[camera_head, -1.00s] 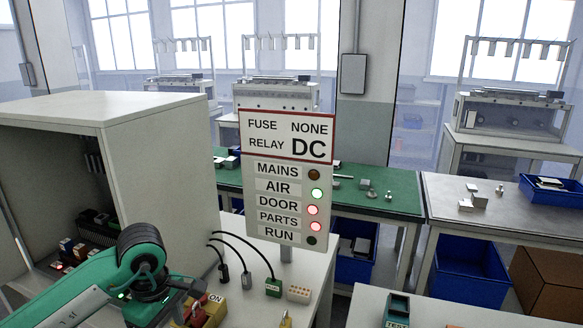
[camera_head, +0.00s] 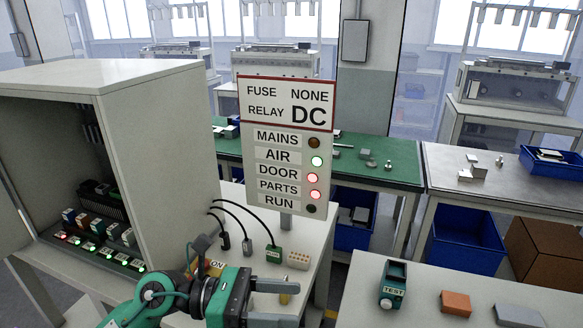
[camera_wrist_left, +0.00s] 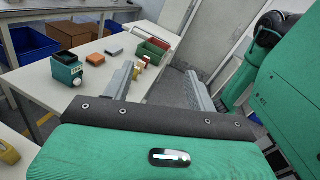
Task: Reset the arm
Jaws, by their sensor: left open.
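My left gripper (camera_head: 290,302) is at the bottom of the head view, in front of the white bench with the grey cabinet. Its two fingers also show in the left wrist view (camera_wrist_left: 160,87), spread wide apart with nothing between them. My green left arm (camera_head: 150,300) comes in from the bottom left, in front of the cabinet. My right gripper is not in view.
The open cabinet (camera_head: 158,130) holds a row of small modules with lit lamps. Plugs on black cables, one green (camera_head: 273,257), stand on the bench near a sign (camera_head: 287,145). A white table (camera_head: 420,305) at right bears a TEST device (camera_head: 393,284) and an orange block (camera_head: 456,303).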

